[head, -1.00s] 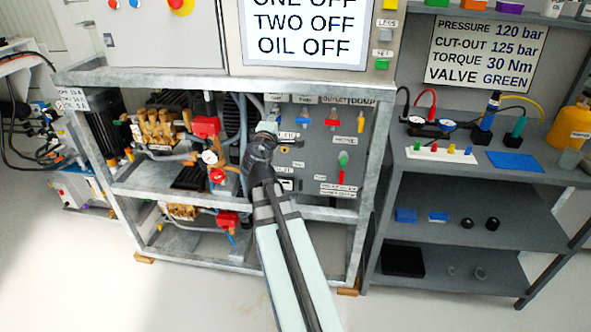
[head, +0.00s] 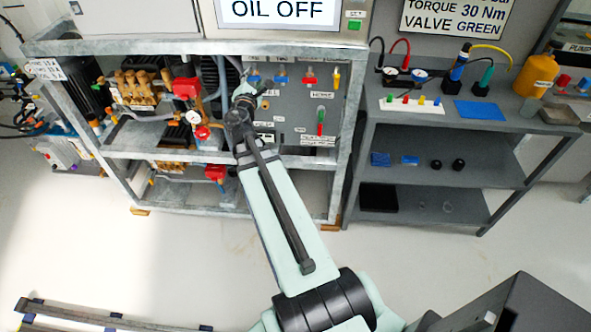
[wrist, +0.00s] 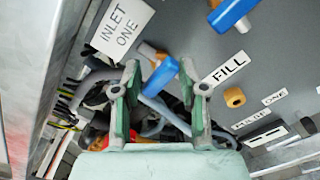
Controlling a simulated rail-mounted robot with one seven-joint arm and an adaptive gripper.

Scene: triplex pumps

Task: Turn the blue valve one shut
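Blue valve one shows in the wrist view as a blue handle (wrist: 161,75) under the "INLET ONE" label (wrist: 122,25). It slants from upper right to lower left, with a brass-coloured stem at its upper left. My gripper (wrist: 160,80) is open, with one finger on each side of the handle. I cannot tell whether either finger touches it. In the head view, valve one (head: 254,78) is the leftmost handle in the panel's top row, just above my gripper (head: 246,92), which partly blocks that area.
A second blue handle (head: 282,77) is close on the right, then a red one (head: 309,80) and a yellow one (head: 335,80). A brass fitting (wrist: 234,97) sits below the "FILL" label (wrist: 228,68). The metal frame post (wrist: 40,70) is at the wrist view's left.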

